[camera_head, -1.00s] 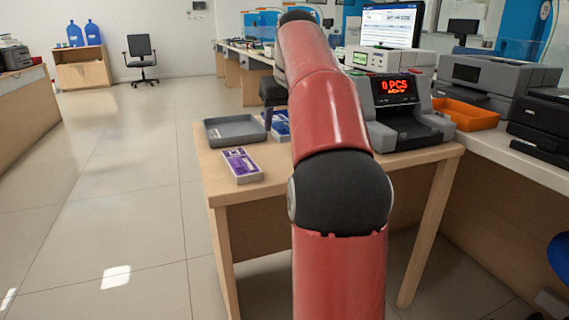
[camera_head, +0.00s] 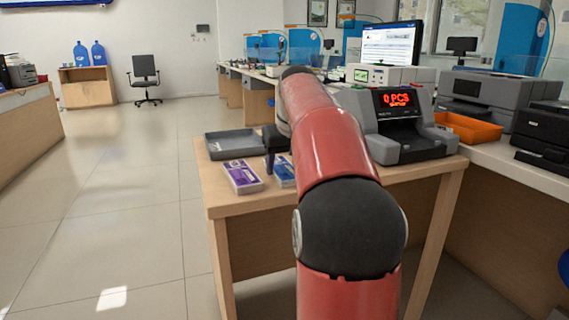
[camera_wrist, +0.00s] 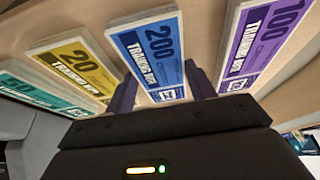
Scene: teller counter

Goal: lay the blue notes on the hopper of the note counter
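The blue notes (camera_wrist: 152,55), a stack marked 200, lie flat on the table. In the head view the blue notes (camera_head: 285,171) are partly hidden behind my arm. My gripper (camera_wrist: 160,74) is open, with one dark finger on each side of the near end of the blue stack. I cannot tell whether the fingers touch it. In the head view the gripper (camera_head: 274,148) is low over the table, mostly hidden by the arm. The grey note counter (camera_head: 412,145) stands to the right, its red display reading 0 PCS. My arm covers part of its left side.
Purple notes (camera_wrist: 264,42) lie beside the blue ones, and yellow notes (camera_wrist: 75,68) and green notes (camera_wrist: 35,90) on the other side. A grey tray (camera_head: 234,150) is at the table's back left. An orange tray (camera_head: 468,128) stands right of the counter.

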